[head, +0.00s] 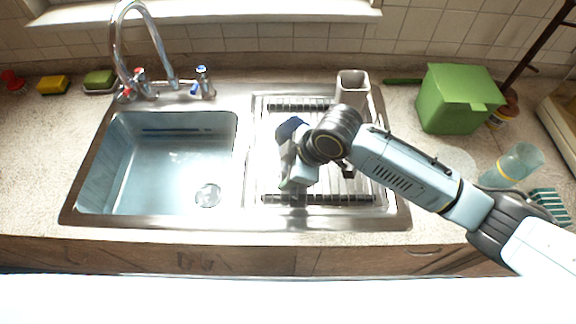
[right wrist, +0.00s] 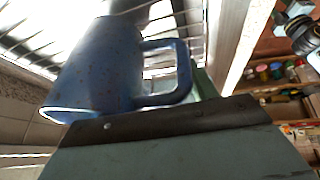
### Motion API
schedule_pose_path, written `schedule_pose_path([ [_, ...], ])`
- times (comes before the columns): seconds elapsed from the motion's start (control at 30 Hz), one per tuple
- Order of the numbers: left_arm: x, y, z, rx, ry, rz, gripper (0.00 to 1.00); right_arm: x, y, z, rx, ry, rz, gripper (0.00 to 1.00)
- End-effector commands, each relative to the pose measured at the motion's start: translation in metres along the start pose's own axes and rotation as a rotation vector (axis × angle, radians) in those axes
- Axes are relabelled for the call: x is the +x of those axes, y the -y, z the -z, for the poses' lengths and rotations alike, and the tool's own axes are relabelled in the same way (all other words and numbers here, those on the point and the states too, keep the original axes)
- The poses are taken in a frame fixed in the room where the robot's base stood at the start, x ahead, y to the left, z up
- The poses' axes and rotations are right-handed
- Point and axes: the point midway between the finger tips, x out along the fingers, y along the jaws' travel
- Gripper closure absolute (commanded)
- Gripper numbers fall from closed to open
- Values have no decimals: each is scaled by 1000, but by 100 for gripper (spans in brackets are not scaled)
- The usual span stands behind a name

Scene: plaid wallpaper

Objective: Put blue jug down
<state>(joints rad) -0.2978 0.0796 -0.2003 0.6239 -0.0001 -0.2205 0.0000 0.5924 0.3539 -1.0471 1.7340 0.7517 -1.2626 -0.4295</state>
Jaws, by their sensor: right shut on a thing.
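The blue jug (head: 291,127) shows as a small dark blue patch over the drying rack in the head view, mostly hidden by my right gripper (head: 290,165). In the right wrist view the blue jug (right wrist: 100,75) fills the upper left, tilted in the picture, with its square handle to the right. My right gripper is shut on the jug; a gripper finger (right wrist: 180,125) covers the lower part of that view. I cannot tell whether the jug touches the rack. My left gripper is not in view.
The drying rack (head: 345,199) lies on the steel drainboard, with a beige cup (head: 353,85) at its back. An empty sink basin (head: 165,165) and tap (head: 150,50) are left. The left counter is mostly clear.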

Motion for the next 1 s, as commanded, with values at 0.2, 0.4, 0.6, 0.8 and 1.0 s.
schedule_pose_path([
  [0.2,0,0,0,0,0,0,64,-1,-1,2,-2,-4,-3,100],
  [0.4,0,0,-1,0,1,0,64,1,0,0,-1,-2,0,27],
  [0.6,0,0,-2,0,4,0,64,1,0,0,-1,-1,-1,21],
  [0.8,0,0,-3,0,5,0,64,-3,-1,1,-1,-2,-2,21],
  [1.0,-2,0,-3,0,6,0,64,-35,-1,1,-3,-3,-4,21],
])
